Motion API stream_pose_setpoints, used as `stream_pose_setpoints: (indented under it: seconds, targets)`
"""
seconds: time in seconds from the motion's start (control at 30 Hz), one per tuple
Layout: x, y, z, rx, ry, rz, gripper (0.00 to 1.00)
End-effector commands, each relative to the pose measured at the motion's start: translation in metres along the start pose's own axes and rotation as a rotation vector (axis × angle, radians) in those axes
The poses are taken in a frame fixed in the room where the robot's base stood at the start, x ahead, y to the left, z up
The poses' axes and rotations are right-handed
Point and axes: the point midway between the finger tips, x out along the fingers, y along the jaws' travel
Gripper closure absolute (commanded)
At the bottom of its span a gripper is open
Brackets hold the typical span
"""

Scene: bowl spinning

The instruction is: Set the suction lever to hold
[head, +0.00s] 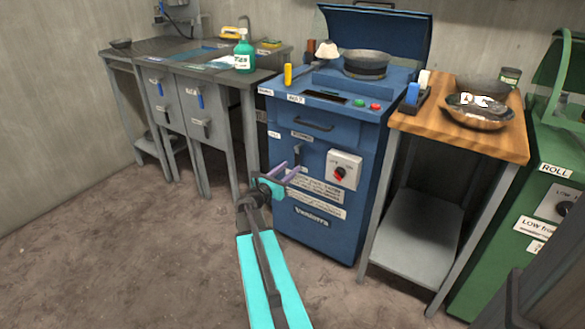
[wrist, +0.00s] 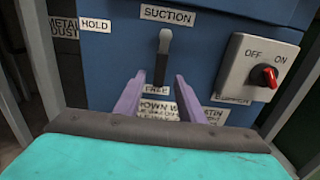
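The suction lever (wrist: 163,52) is on the front of the blue machine (head: 325,125), with a light grey end at the top and a dark part below. A SUCTION label (wrist: 181,14) is above it, a HOLD label (wrist: 95,24) to its left and a FREE label (wrist: 156,89) below it. In the head view the lever (head: 297,153) is just above my gripper (head: 286,172). In the wrist view my gripper (wrist: 157,82) is open, its two purple fingers apart and empty. The lever appears between and beyond the fingertips; I see no contact.
A grey switch box (wrist: 255,72) with a red OFF/ON knob (wrist: 264,75) is right of the lever. A wooden-topped table (head: 455,120) with pans stands to the right, a grey sink bench (head: 190,60) to the left. Open floor lies at the front left.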

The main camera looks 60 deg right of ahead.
Motion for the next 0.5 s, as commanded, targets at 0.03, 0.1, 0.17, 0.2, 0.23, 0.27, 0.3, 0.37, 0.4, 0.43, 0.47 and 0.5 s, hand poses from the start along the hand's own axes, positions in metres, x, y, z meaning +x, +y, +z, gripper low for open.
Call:
stream_pose_setpoints:
  seconds: [0.03,0.1,0.17,0.2,0.23,0.27,0.3,0.37,0.4,0.43,0.47,0.5]
  targets:
    - [0.009,0.001,-0.001,0.0,-0.001,-0.002,0.64]
    - [0.017,0.001,-0.001,0.0,-0.001,-0.001,0.64]
    - [0.023,0.001,-0.001,0.0,-0.001,-0.001,0.64]
    - [0.027,0.0,-0.001,0.0,-0.001,-0.002,0.64]
    - [0.029,0.0,-0.001,-0.001,-0.001,-0.002,0.64]
    - [0.031,0.0,-0.001,-0.001,0.0,-0.002,0.64]
    - [0.033,0.0,-0.001,-0.001,0.0,-0.001,0.64]
    - [0.035,0.0,0.0,-0.001,0.0,0.0,0.64]
    - [0.036,0.0,0.0,-0.001,0.0,0.0,0.64]
    - [0.036,0.0,0.0,-0.001,0.0,0.0,0.64]
    - [0.037,0.0,0.0,-0.001,0.0,0.0,0.64]
    - [0.037,0.0,0.0,-0.001,0.0,0.0,0.64]
